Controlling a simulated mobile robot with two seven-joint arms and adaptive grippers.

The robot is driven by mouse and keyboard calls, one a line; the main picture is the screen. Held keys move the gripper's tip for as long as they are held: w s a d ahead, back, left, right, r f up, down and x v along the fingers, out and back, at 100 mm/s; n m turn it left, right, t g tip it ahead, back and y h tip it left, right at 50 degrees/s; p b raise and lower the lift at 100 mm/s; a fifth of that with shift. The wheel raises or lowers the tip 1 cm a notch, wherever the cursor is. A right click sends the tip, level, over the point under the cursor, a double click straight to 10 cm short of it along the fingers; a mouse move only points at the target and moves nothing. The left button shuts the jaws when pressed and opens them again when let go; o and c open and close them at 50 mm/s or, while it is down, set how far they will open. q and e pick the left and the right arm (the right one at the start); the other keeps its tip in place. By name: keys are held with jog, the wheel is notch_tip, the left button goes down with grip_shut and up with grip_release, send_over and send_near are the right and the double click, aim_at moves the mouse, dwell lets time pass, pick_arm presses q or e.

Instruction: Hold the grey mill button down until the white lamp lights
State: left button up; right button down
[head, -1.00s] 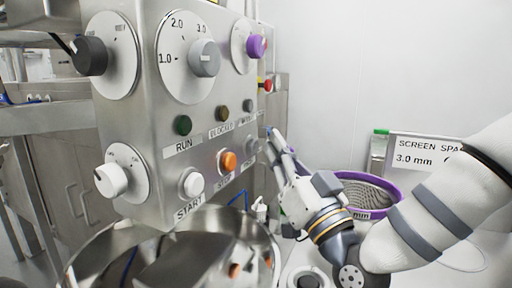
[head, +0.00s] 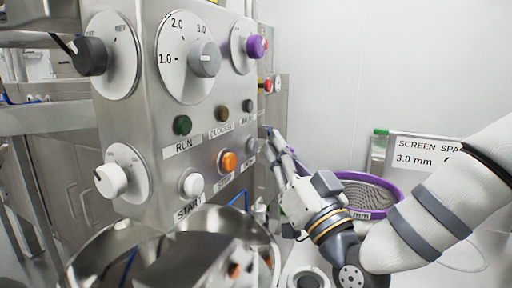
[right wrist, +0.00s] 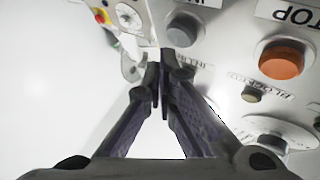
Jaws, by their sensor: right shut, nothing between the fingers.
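The grey mill button (head: 250,145) is at the right end of the panel's lower button row, right of the orange button (head: 228,161). It also shows in the right wrist view (right wrist: 185,29). The small lamp (head: 248,106) above it looks dull grey, not lit. My right gripper (head: 268,132) is at the panel's right side, close to the grey button. In the right wrist view its fingers (right wrist: 163,62) are shut and empty, tips just short of the button in the picture; contact is not visible. My left gripper is not in view.
The panel (head: 145,120) also carries a white START button (head: 193,184), a green RUN lamp (head: 182,125) and several knobs. A red emergency button (head: 267,85) is behind its right edge. A steel bowl (head: 90,260) stands below; a purple-rimmed sieve (head: 400,192) is at right.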

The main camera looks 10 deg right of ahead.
jog(key=shift+a, duration=0.15)
jog(key=shift+w+a, duration=0.2)
jog(key=shift+w, duration=0.05)
jog(key=shift+w+a, duration=0.25)
jog(key=shift+a, duration=0.2)
dwell(2.6)
dwell(0.4)
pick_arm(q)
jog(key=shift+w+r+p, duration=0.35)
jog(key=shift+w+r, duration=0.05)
pick_arm(e)
jog(key=shift+s+d, duration=0.5)
jog(key=shift+d, duration=0.3)
